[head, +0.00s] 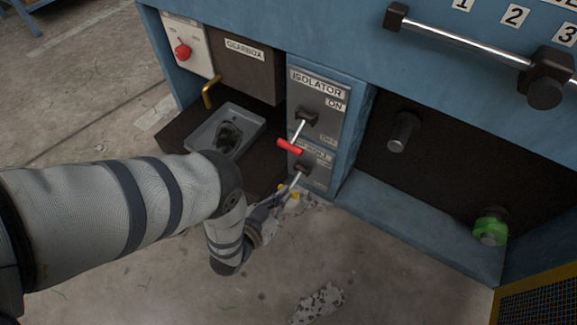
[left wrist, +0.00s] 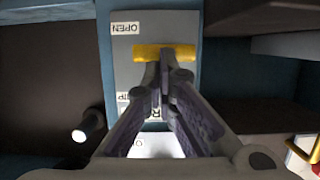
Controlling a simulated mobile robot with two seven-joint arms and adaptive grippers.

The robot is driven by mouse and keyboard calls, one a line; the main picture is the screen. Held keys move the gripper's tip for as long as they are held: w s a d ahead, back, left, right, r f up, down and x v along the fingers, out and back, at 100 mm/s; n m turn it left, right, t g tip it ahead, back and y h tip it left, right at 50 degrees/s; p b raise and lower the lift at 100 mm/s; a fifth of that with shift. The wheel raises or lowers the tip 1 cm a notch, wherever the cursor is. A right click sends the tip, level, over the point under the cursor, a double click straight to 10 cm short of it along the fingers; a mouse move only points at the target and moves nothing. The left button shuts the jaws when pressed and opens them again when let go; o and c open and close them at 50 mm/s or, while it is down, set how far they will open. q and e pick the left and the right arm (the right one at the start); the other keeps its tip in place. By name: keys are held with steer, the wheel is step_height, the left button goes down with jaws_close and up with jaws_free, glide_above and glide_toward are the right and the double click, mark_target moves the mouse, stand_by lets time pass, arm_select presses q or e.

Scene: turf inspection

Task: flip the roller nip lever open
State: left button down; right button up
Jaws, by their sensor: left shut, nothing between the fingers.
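The roller nip lever (head: 296,182) is on the lower grey panel, below the isolator. Its metal shaft slants down and left, and its yellow handle is mostly hidden by my left gripper (head: 279,198). In the left wrist view the yellow handle (left wrist: 182,52) lies crosswise on the grey plate, with an upside-down OPEN label beside it. My left gripper (left wrist: 161,76) is shut and empty. Its fingertips overlap the lower edge of the handle in that view; I cannot tell whether they touch it. My right gripper is not in view.
The isolator lever (head: 289,146) with its red grip is just above. A grey tray (head: 252,123) and a brass hook-like handle (head: 209,92) are to the left. A green-ringed knob (head: 490,228) is at right. The floor in front is open.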

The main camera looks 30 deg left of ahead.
arm_select(q)
steer(key=shift+f+b, duration=0.45)
steer(key=shift+f, duration=0.5)
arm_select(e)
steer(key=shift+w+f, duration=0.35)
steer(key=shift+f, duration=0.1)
arm_select(q)
steer(key=shift+f, duration=0.1)
